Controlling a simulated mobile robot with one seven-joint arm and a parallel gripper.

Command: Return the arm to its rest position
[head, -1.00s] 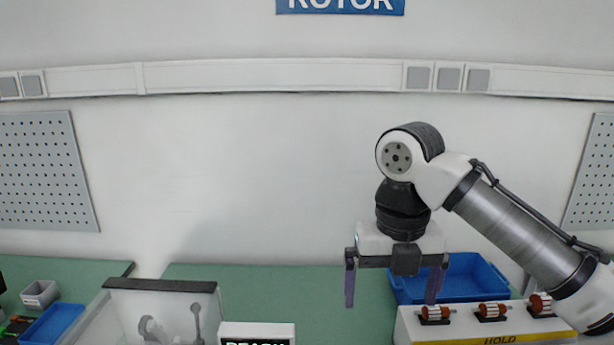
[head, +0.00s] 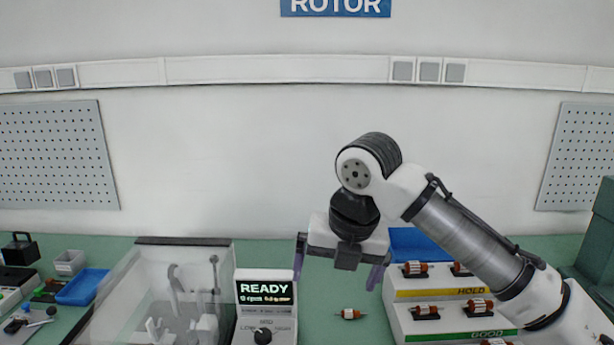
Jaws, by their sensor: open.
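My gripper (head: 338,270) hangs from my arm right of centre in the head view, pointing down above the green bench. Its two purple fingers are wide apart with nothing between them. The arm is bent, its elbow high against the white wall.
A tester with a lit READY screen (head: 265,291) stands left of the gripper, next to a clear-walled box (head: 120,290). A stepped rack marked HOLD and GOOD (head: 402,317) carries several rotors at right. A blue bin (head: 408,240) is partly hidden behind my arm.

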